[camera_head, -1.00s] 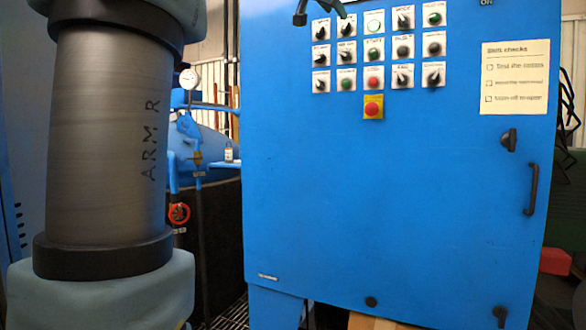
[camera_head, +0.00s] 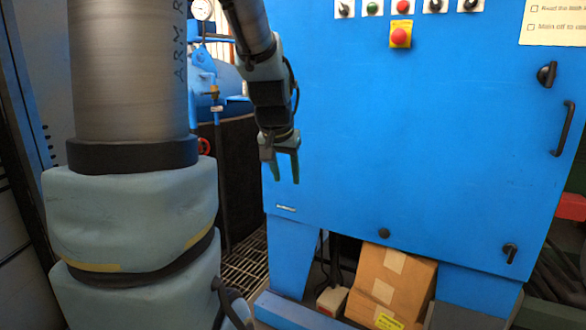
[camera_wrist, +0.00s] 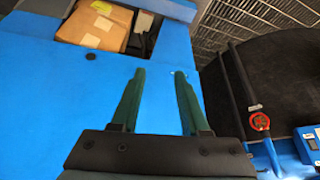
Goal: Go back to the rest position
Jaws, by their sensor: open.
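My gripper (camera_head: 284,167) hangs pointing down in front of the left part of the blue control cabinet (camera_head: 400,140) in the head view. Its two green fingers are apart with nothing between them. In the wrist view my gripper (camera_wrist: 158,85) also shows open and empty, with the blue cabinet front (camera_wrist: 60,110) behind it. I cannot tell the exact gap between the fingers and the cabinet. My arm comes down from the top of the head view, and a large upper section of it fills the left side.
A cardboard box (camera_head: 393,284) sits under the cabinet between its legs. The red emergency button (camera_head: 400,36) is on a yellow plate above. A door handle (camera_head: 563,128) sticks out at right. A red valve wheel (camera_wrist: 259,121) stands beside the cabinet. Floor grating (camera_head: 245,265) shows below.

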